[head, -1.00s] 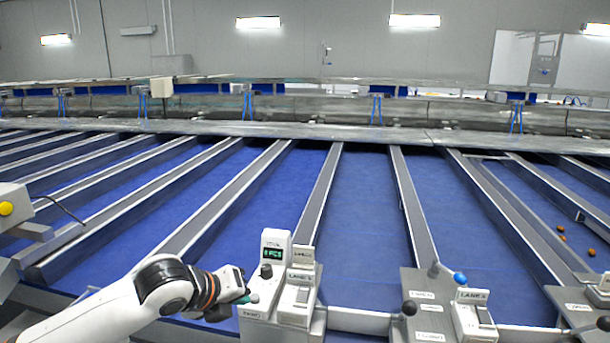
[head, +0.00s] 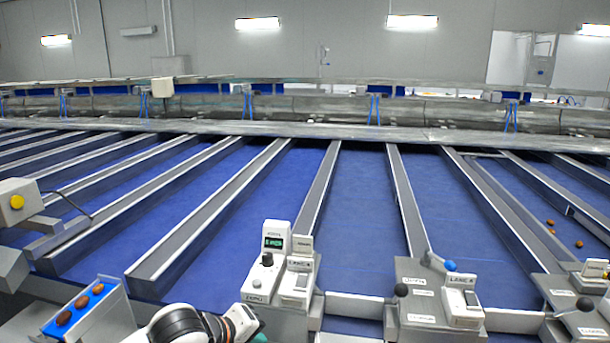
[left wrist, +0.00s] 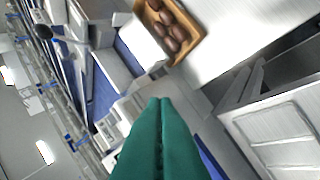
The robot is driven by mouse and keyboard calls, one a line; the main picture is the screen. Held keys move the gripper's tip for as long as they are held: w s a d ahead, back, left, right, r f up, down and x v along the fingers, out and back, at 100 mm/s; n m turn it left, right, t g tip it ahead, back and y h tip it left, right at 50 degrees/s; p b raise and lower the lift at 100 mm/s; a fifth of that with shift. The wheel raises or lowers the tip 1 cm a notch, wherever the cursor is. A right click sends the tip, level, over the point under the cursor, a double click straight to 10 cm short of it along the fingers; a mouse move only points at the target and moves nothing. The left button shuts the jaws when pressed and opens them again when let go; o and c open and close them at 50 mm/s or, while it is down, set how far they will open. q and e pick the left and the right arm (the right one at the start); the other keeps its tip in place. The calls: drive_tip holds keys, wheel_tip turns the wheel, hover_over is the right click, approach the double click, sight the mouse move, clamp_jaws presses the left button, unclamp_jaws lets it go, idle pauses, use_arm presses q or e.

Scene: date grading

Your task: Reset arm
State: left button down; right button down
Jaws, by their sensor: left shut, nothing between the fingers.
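My left gripper (head: 258,333) shows at the bottom of the head view, low in front of a grey control post (head: 270,281) with a small green display. In the left wrist view its green fingers (left wrist: 162,102) lie together, shut with nothing between them. The gripper appears apart from the post's knob and switch. Most of the left arm is below the picture edge. My right gripper is not in view.
Blue lanes (head: 368,220) with grey dividers run away from me. A blue-topped block (head: 79,309) with several dates stands at lower left. Another lane post (head: 437,298) is at right. A tray of dates (left wrist: 197,48) shows in the left wrist view.

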use_arm(q)
drive_tip(key=s+f+n, duration=0.9)
drive_tip(key=s+n, duration=0.1)
drive_tip(key=n, duration=0.1)
drive_tip(key=s+a+f+n+g+y, duration=0.2)
drive_tip(key=s+a+f+n+y, duration=0.15)
drive_tip(key=s+a+n, duration=0.4)
drive_tip(key=s+a+f+n+g+y, duration=0.2)
drive_tip(key=s+a+f+n, duration=0.25)
drive_tip(key=s+n, duration=0.5)
wheel_tip(320, 180, down, 28)
drive_tip(key=s+m+g+b, duration=0.1)
drive_tip(key=s+b, duration=0.1)
drive_tip(key=s+a+f+g+b, duration=0.1)
drive_tip(key=s+a+f, duration=0.1)
drive_tip(key=s+f, duration=1.4)
drive_tip(key=shift+a+f, duration=0.15)
drive_tip(key=shift+f, duration=0.75)
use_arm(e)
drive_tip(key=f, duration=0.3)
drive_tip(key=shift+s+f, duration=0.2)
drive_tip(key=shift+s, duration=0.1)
